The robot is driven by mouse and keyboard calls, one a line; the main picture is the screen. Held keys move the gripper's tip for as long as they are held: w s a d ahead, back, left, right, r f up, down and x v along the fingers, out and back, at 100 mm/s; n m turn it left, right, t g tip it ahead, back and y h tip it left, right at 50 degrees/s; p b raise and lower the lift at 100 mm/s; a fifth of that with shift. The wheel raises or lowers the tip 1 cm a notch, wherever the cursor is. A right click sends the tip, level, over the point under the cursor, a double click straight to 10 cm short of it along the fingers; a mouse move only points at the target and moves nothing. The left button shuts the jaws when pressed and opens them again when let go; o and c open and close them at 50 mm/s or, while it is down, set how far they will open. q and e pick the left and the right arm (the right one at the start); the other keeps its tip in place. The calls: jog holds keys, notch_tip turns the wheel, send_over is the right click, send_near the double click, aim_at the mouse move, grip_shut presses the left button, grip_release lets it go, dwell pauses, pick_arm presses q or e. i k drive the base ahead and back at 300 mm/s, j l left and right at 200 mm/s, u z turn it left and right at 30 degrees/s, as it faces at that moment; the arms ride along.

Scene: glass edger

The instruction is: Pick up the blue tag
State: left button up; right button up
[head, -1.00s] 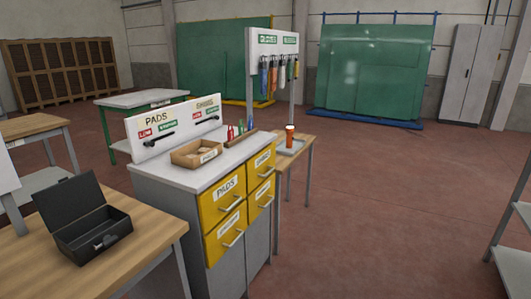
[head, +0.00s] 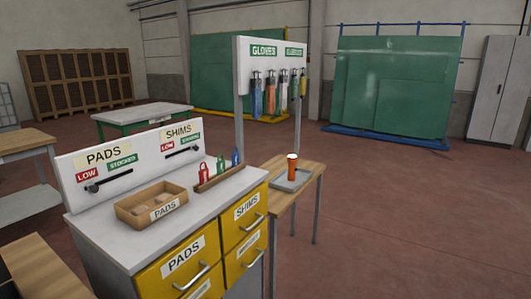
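The blue tag (head: 235,156) stands upright in a narrow brown wooden rack (head: 219,179) on the light top of the yellow-drawer cabinet. It is the rightmost of the tags, beside a green tag (head: 220,165) and a red tag (head: 203,174). Its lower end is hidden by the rack's front. Neither of my grippers is in view.
A cardboard box labelled PADS (head: 151,205) sits left of the rack. A backboard (head: 130,160) with sliders stands behind it. Right of the cabinet, a small wooden table (head: 308,172) holds a tray (head: 291,180) with an orange cup (head: 292,167). Open floor (head: 420,210) lies to the right.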

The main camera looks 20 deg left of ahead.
aim_at(235, 157)
jog(key=i+u, duration=0.15)
jog(key=i, duration=0.25)
jog(key=i+l+u, duration=0.15)
jog(key=i, duration=0.25)
jog(key=i+l+u, duration=0.15)
jog(key=i, duration=0.3)
jog(key=i+l+u, duration=0.15)
jog(key=i+u, duration=0.15)
jog(key=u, duration=0.15)
jog(key=i+l+u, duration=0.25)
jog(key=u, duration=0.25)
jog(key=i+l+u, duration=0.25)
jog(key=u, duration=0.2)
jog(key=i+l+u, duration=0.1)
jog(key=l+u, duration=0.35)
jog(key=i+l+u, duration=0.2)
jog(key=l, duration=0.2)
jog(key=l+u, duration=0.2)
jog(key=l, duration=0.2)
jog(key=k, duration=0.55)
jog(key=i, duration=0.5)
